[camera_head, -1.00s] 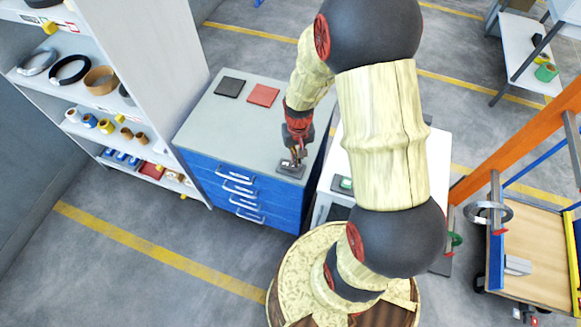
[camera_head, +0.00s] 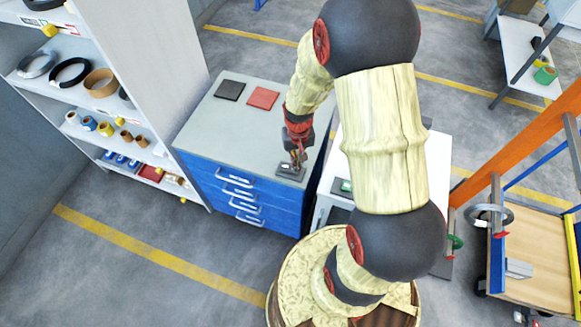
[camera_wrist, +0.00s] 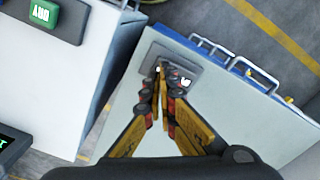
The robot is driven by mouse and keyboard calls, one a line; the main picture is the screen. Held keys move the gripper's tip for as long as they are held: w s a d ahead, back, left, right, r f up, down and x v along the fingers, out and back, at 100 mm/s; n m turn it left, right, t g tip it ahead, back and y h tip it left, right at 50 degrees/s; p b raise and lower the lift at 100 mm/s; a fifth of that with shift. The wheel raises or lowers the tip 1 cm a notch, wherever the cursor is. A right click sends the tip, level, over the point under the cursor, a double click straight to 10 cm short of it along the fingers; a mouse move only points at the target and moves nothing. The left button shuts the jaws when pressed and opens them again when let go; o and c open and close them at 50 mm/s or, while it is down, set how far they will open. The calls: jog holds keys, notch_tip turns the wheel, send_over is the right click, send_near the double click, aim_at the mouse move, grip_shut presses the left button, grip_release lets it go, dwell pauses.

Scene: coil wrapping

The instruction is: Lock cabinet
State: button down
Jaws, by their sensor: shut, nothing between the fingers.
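The cabinet (camera_head: 230,130) has a grey top and blue drawer fronts (camera_head: 215,183) with several pale handles; the drawers look shut. A dark grey plate (camera_head: 298,176) with a small light marking lies on the cabinet top at its front right corner. My gripper (camera_head: 297,163) points down at this plate, its fingers shut and empty. In the wrist view, the fingertips (camera_wrist: 163,68) are together over the plate (camera_wrist: 207,74), beside a white symbol. The fingers hide part of the plate, and I cannot tell whether they touch it.
A black pad (camera_head: 229,90) and a red pad (camera_head: 263,97) lie toward the back of the cabinet top. A shelf (camera_head: 105,100) with rolls stands left. A white table (camera_head: 335,165) with a green button is close on the right; a wooden cart (camera_head: 535,250) stands farther right.

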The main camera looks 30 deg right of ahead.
jog(key=shift+f+b, duration=0.9)
jog(key=shift+f, duration=0.45)
dwell(1.1)
jog(key=shift+r, duration=0.1)
jog(key=shift+r+p, duration=2.75)
jog(key=shift+r, duration=0.75)
jog(key=s+a+r+n+t+b, duration=0.1)
jog(key=s+a+r, duration=0.3)
jog(key=r, duration=0.4)
jog(key=s+a+r+n+t+b, duration=0.2)
jog(key=s+a+r+b, duration=0.1)
jog(key=r, duration=0.6)
jog(key=s+a+r+n+t+b, duration=0.1)
jog(key=s+a+r+t+b, duration=0.1)
jog(key=s+a+r, duration=0.3)
notch_tip(320, 180, up, 4)
jog(key=shift+s+t+b, duration=0.15)
jog(key=shift+t+b, duration=0.15)
jog(key=shift+b, duration=0.15)
